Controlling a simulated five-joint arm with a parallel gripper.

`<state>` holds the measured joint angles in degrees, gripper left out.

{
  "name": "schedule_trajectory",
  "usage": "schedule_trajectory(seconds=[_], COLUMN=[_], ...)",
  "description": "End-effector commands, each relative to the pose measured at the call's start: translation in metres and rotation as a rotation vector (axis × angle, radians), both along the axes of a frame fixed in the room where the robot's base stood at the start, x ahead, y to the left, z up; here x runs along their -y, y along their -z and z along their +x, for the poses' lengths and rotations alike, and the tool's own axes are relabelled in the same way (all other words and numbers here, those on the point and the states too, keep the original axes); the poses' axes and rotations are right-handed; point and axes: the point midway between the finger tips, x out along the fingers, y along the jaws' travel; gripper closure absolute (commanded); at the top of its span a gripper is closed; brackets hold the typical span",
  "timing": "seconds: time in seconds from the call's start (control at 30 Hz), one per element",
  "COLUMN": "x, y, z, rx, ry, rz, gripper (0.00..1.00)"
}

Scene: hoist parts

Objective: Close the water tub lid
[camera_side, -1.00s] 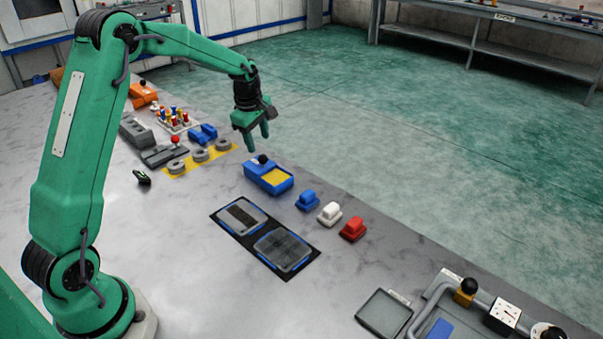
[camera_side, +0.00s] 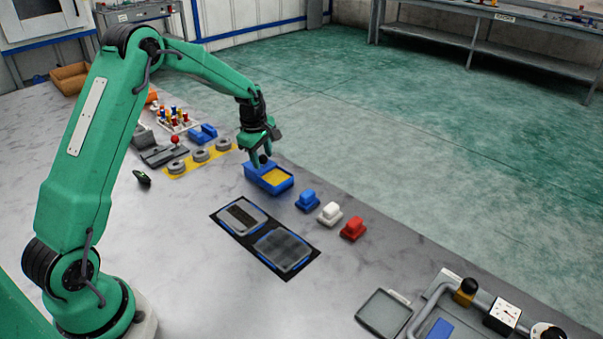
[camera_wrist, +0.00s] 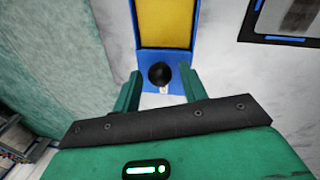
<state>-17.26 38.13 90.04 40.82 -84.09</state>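A blue tub (camera_side: 283,188) with a yellow inside stands on the table in the side view. Its yellow part (camera_wrist: 165,22) shows uncovered in the wrist view. A blue section at its near end, which looks like a slid-back lid, carries a round black knob (camera_wrist: 160,75). My gripper (camera_side: 259,161) is lowered over this end. In the wrist view my gripper (camera_wrist: 158,80) is open, with one green finger on each side of the knob and gaps between. Fingertip contact is not visible.
Blue (camera_side: 307,200), white (camera_side: 330,212) and red (camera_side: 353,228) blocks stand to the right of the tub. Two clear-topped boxes lie on a black mat (camera_side: 263,261) in front. Grey rings on a yellow strip (camera_side: 175,171) lie to the left.

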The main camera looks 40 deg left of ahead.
Motion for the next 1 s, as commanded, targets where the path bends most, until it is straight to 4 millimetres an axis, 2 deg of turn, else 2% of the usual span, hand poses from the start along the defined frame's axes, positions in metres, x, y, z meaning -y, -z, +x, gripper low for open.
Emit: schedule_trajectory(seconds=[0.03, 0.2, 0.37, 0.47, 0.8, 1.0], x=[0.000, 0.000, 0.001, 0.009, 0.066, 0.076], y=[0.000, 0.000, 0.000, 0.000, -0.001, -0.001], z=[0.000, 0.000, 0.000, 0.000, 0.000, 0.000], rx=[0.000, 0.000, 0.000, 0.000, 0.006, 0.006], ry=[0.000, 0.000, 0.000, 0.003, 0.007, 0.007], rz=[0.000, 0.000, 0.000, -0.003, -0.020, -0.024], gripper=[0.68, 1.00, 1.00, 1.00, 1.00, 1.00])
